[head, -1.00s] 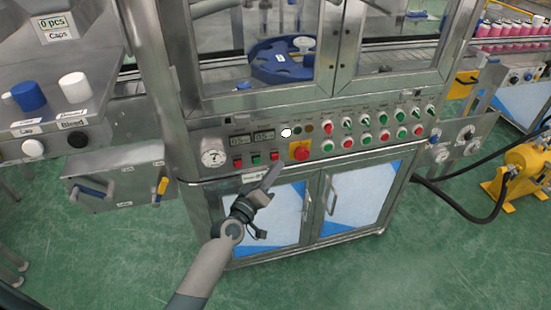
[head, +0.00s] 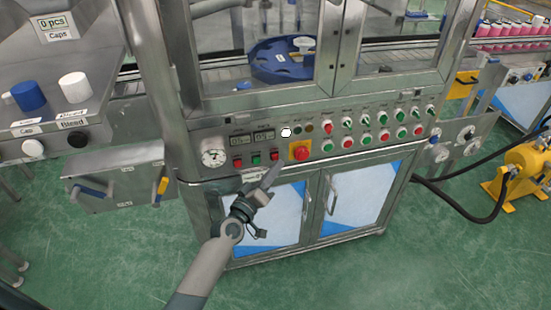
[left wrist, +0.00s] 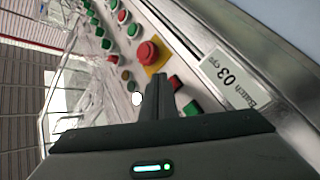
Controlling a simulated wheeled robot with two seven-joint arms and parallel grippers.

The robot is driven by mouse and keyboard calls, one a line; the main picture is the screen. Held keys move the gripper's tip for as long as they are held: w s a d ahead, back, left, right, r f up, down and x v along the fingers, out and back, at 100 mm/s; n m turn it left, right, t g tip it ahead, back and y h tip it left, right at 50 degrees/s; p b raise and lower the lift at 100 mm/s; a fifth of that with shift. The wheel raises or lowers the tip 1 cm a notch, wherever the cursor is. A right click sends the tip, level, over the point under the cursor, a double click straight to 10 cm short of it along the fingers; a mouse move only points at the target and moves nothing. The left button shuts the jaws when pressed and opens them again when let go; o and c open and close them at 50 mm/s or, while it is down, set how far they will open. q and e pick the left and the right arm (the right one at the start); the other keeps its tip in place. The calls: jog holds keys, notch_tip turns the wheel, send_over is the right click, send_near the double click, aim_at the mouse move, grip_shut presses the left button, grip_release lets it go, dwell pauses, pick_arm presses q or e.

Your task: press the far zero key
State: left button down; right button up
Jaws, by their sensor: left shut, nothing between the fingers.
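In the left wrist view the shut fingers (left wrist: 170,85) point at the panel, with the red key (left wrist: 175,82) and green key (left wrist: 191,108) close beside the tips. My right gripper is out of view.
A red emergency knob on a yellow plate (head: 301,152) is close right of the keys. A round gauge (head: 213,158) is at their left. Several red and green buttons run further right. A batch label (left wrist: 235,77) lies below the keys. Cabinet doors (head: 270,217) stand below.

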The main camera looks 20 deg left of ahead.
pick_arm(q)
jog(key=shift+w+a, duration=0.4)
jog(key=shift+w, duration=0.2)
dwell(0.9)
jog(key=shift+s+d, duration=0.1)
jog(key=shift+s, duration=0.05)
jog(key=shift+s+d, duration=0.35)
jog(key=shift+s, duration=0.2)
dwell(0.5)
jog(key=shift+s+d+p, duration=0.55)
jog(key=shift+s+d, duration=0.15)
jog(key=shift+s, duration=0.35)
jog(key=shift+s+d+p, duration=0.5)
jog(key=shift+s+d, duration=0.2)
jog(key=shift+s, duration=0.35)
jog(key=shift+f, duration=0.1)
